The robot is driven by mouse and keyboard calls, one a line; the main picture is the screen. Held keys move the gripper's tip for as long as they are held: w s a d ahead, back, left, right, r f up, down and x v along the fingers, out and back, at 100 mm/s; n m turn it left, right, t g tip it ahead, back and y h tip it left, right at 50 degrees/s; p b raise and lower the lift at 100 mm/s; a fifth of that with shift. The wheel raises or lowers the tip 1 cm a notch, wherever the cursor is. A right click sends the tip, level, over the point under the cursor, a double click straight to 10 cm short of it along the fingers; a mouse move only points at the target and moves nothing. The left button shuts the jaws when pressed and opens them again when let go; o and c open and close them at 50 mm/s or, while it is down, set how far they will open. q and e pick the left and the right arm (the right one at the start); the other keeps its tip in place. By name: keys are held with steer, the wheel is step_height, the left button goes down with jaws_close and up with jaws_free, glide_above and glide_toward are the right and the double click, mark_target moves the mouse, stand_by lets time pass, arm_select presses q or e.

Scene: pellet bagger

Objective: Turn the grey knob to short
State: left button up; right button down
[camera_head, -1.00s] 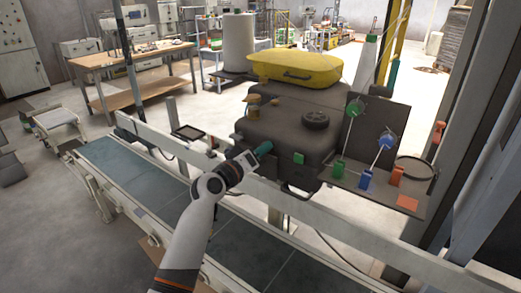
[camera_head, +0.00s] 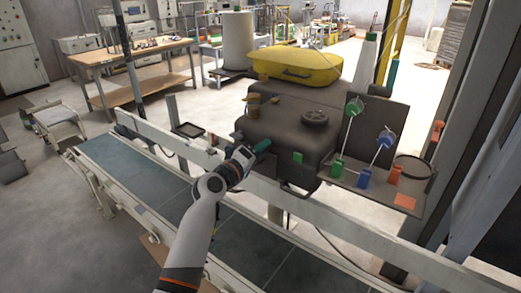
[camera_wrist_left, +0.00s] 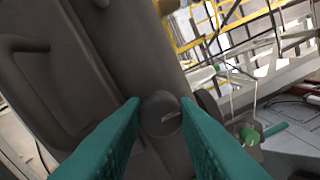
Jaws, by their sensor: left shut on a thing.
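The grey knob (camera_wrist_left: 161,114) is a round dark-grey cap with a small pale mark on its face, on the dark grey machine (camera_head: 285,125). In the left wrist view it sits between the two teal fingers of my left gripper (camera_wrist_left: 160,108), which is shut on it. In the head view my left gripper (camera_head: 262,146) is at the front of the machine, and the knob is hidden there by the fingers. I cannot read any setting labels around the knob. My right gripper is not in view.
A yellow case (camera_head: 295,67) lies on top of the machine. A side panel with green and blue levers (camera_head: 386,138) stands to the right. A white rail (camera_head: 330,208) and a conveyor (camera_head: 125,172) run in front. A workbench (camera_head: 135,60) stands at the back left.

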arm_select(q)
steer(key=o, duration=1)
steer(key=shift+f, duration=0.1)
steer(key=s+a+m+b, duration=0.5)
steer(key=s+a+m, duration=0.3)
steer(key=m, duration=0.4)
steer(key=a+f+n+g+y, duration=0.1)
steer(key=a+f+y, duration=0.1)
steer(key=f, duration=1.1)
steer(key=w+a+f+n+g+y+b, duration=0.1)
steer(key=a+f+n+y, duration=0.1)
steer(key=f, duration=1.2)
steer(key=shift+f+n+g+y, duration=0.3)
steer(key=shift+g+y, duration=0.1)
steer(key=shift+y, duration=0.2)
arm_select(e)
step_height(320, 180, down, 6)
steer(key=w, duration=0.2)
